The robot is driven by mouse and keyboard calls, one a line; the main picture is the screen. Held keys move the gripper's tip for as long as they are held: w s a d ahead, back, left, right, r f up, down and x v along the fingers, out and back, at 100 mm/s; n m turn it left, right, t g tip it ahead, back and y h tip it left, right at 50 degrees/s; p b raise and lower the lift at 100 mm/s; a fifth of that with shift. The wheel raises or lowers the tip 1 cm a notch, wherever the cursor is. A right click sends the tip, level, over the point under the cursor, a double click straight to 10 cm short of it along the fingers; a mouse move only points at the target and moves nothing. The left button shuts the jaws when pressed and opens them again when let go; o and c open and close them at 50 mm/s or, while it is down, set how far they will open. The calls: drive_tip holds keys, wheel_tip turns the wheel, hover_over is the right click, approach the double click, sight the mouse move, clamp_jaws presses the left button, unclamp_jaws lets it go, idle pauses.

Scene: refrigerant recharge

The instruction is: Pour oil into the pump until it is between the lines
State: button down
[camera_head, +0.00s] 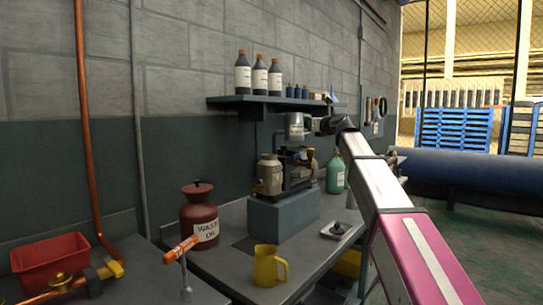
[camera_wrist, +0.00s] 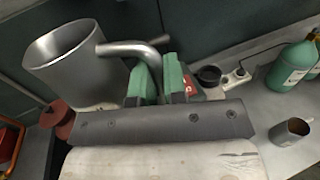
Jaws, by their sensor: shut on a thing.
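My gripper (camera_wrist: 160,82) has green fingertips, shut on the handle of a grey metal jug (camera_wrist: 62,62). In the head view the jug (camera_head: 296,126) is held up above the pump (camera_head: 270,174), under the wall shelf. The jug's open mouth shows at the upper left of the wrist view; I cannot see oil in it or any stream from it. The pump, with beige and dark metal parts, stands on a grey block (camera_head: 283,216) on the bench. Its level lines and oil level are too small to tell.
A dark red waste oil can (camera_head: 199,215) stands left of the pump. A yellow jug (camera_head: 267,266) stands at the bench front, and a green bottle (camera_head: 336,173) behind at right. A shelf (camera_head: 270,100) with several bottles hangs close above. A red bin (camera_head: 50,266) sits far left.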

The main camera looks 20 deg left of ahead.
drive_tip(key=shift+r, duration=0.1)
drive_tip(key=shift+s+a+r+n, duration=0.15)
drive_tip(key=shift+a+r+n, duration=0.1)
drive_tip(key=shift+r+n, duration=0.3)
drive_tip(key=shift+s+a+r+n, duration=0.15)
drive_tip(key=shift+a+r+n, duration=0.05)
drive_tip(key=shift+r+n, duration=0.3)
drive_tip(key=shift+s+a+r+n+h, duration=0.2)
drive_tip(key=shift+s+a+n+h, duration=0.3)
drive_tip(key=shift+n, duration=0.35)
drive_tip(key=shift+s+a+r+n, duration=0.25)
drive_tip(key=shift+a+r+n, duration=0.15)
drive_tip(key=shift+r, duration=0.15)
drive_tip(key=shift+s+a+r+n, duration=0.2)
drive_tip(key=shift+a+r+n, duration=0.1)
drive_tip(key=shift+r+n, duration=0.15)
drive_tip(key=shift+s+a+r+n+h+p, duration=0.2)
drive_tip(key=shift+s+a+n, duration=0.35)
drive_tip(key=shift+n, duration=0.4)
drive_tip(key=shift+s+a+f+n+h+p, duration=0.1)
drive_tip(key=shift+s+a+n+h, duration=0.25)
drive_tip(key=shift+a+n, duration=0.45)
drive_tip(key=shift+s+a+r+n+h+p, duration=0.2)
drive_tip(key=shift+s+a+n, duration=0.25)
drive_tip(key=shift+n, duration=0.65)
drive_tip(key=shift+s+a+f+n+h, duration=0.15)
drive_tip(key=shift+s+a+n+h, duration=0.3)
drive_tip(key=shift+n, duration=0.35)
